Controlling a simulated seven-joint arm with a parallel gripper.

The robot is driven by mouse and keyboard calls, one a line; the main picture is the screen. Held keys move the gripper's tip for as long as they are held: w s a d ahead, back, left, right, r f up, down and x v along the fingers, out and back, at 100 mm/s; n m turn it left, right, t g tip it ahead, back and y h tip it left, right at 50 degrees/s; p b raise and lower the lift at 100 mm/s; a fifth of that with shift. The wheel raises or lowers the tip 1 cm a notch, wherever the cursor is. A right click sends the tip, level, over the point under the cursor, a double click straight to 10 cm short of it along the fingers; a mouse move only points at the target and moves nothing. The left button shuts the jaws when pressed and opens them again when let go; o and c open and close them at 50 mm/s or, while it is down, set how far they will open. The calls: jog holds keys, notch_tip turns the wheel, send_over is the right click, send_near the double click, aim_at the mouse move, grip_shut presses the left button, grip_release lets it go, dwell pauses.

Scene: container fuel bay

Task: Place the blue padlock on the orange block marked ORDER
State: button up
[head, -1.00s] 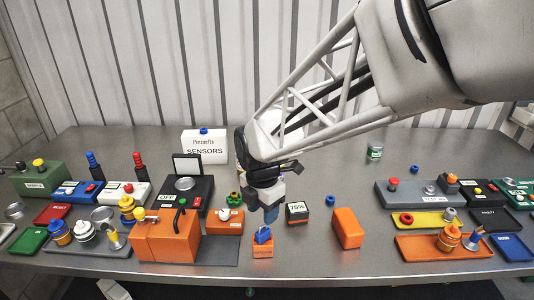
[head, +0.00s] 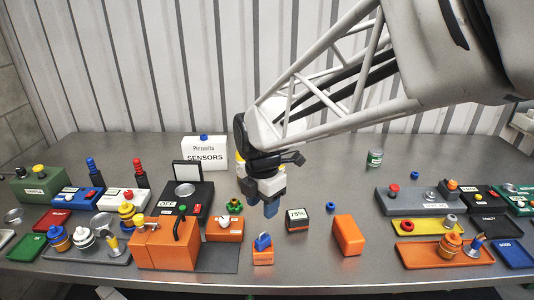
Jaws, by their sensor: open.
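The blue padlock (head: 262,242) rests on top of a small orange block (head: 263,258) near the front edge of the table. The block has a small pale label on its front, too small to read. My gripper (head: 271,208) is above and behind the padlock, pointing down, open and apart from it. Nothing shows between its fingers.
An orange box with a handle (head: 166,243) stands to the left.

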jog(key=s+d+r+m+t, duration=0.1)
jog(key=s+d+m, duration=0.7)
jog(key=m, duration=0.5)
jog(key=s+d+r+m+t, duration=0.1)
jog(key=s+d+r+m, duration=0.1)
jog(key=s+d+m, duration=0.7)
jog(key=d+m, duration=0.3)
jog(key=m, duration=0.2)
jog(key=shift+d+r+t, duration=0.2)
jog(key=shift+r+t, duration=0.05)
jog(key=shift+t, duration=0.05)
